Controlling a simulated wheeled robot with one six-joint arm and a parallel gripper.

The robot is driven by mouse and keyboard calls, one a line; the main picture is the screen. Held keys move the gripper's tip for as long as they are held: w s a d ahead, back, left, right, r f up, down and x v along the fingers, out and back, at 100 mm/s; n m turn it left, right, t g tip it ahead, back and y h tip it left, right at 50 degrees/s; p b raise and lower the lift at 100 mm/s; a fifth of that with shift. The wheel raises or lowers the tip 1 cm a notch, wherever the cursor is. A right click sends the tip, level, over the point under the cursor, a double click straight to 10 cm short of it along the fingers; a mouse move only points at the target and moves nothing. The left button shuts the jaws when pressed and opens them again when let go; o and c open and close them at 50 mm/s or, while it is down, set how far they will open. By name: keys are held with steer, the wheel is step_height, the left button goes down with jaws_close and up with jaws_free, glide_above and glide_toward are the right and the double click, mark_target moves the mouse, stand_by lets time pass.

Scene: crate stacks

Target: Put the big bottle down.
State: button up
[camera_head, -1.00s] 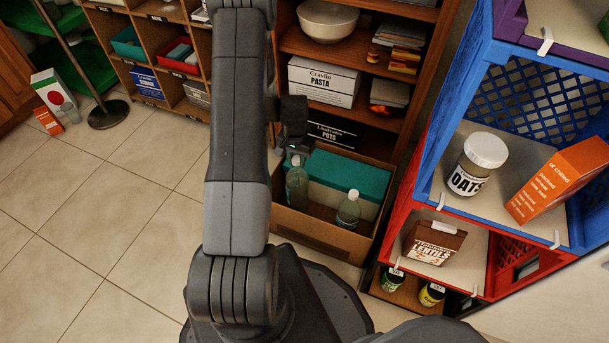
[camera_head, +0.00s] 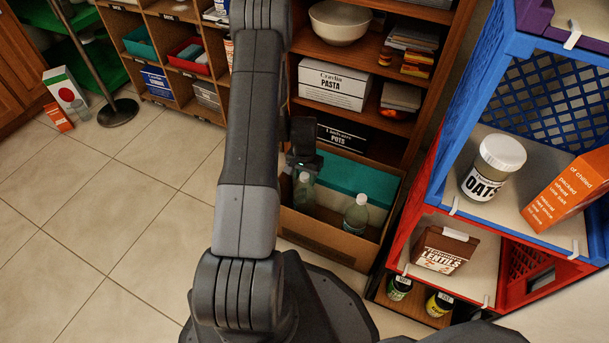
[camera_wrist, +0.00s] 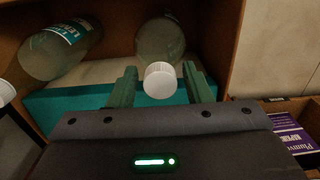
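The big bottle (camera_head: 304,194) is clear greenish with a white cap. It is upright in the brown carton (camera_head: 323,238) at the shelf's foot; its base is hidden by the carton's front wall. My gripper (camera_head: 303,166) is over it from above. In the wrist view, the fingers of my gripper (camera_wrist: 160,84) lie at both sides of the bottle (camera_wrist: 160,40), close against its shoulder, with the white cap between them. A second similar bottle (camera_head: 356,214) stands to the right in the carton; it also shows, labelled, in the wrist view (camera_wrist: 58,48).
A teal-topped box (camera_head: 360,180) fills the back of the carton. Shelves with a pasta box (camera_head: 333,86) and a bowl (camera_head: 340,22) rise behind. Stacked blue (camera_head: 440,165) and red (camera_head: 392,250) crates stand right.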

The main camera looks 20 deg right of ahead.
step_height(320, 180, up, 12)
steer(key=p, duration=0.4)
stand_by(0.3)
